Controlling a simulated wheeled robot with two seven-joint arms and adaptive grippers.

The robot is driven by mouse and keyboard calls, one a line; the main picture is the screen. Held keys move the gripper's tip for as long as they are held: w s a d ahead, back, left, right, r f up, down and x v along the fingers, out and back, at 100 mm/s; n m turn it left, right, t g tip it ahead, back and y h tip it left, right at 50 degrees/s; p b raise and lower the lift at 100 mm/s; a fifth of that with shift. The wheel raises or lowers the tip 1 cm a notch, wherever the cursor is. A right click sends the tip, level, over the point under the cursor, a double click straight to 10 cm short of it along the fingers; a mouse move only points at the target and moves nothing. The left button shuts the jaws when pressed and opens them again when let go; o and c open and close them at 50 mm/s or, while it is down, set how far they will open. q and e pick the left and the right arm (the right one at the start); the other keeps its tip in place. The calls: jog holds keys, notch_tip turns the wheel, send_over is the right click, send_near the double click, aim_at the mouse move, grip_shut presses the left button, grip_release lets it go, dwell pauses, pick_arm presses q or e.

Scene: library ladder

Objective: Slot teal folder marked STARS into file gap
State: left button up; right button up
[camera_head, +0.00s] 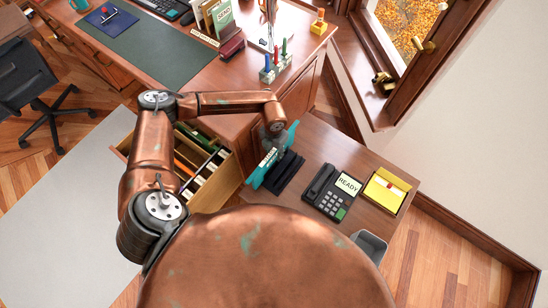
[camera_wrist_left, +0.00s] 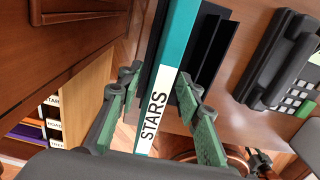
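The teal folder (camera_head: 260,173) stands upright at the left side of a black rack (camera_head: 289,173) on the side table. Its white STARS label (camera_wrist_left: 152,112) faces the camera in the left wrist view. My left gripper (camera_head: 276,143) is over the folder. In the left wrist view its green-padded fingers (camera_wrist_left: 160,72) stand on either side of the folder, with a visible gap at the left finger, so it looks open. The open file drawer (camera_head: 230,183) holds several folders and dividers; its labelled tabs show in the left wrist view (camera_wrist_left: 54,125).
A phone (camera_head: 324,190) and a yellow tray (camera_head: 385,190) stand to the right of the rack on the side table (camera_head: 330,143). The big desk (camera_head: 195,75) lies behind, with a pen block (camera_head: 275,68) near its edge. A grey bin (camera_head: 370,245) is at the front right.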

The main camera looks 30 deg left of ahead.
pick_arm(q)
grip_shut()
dwell(0.6)
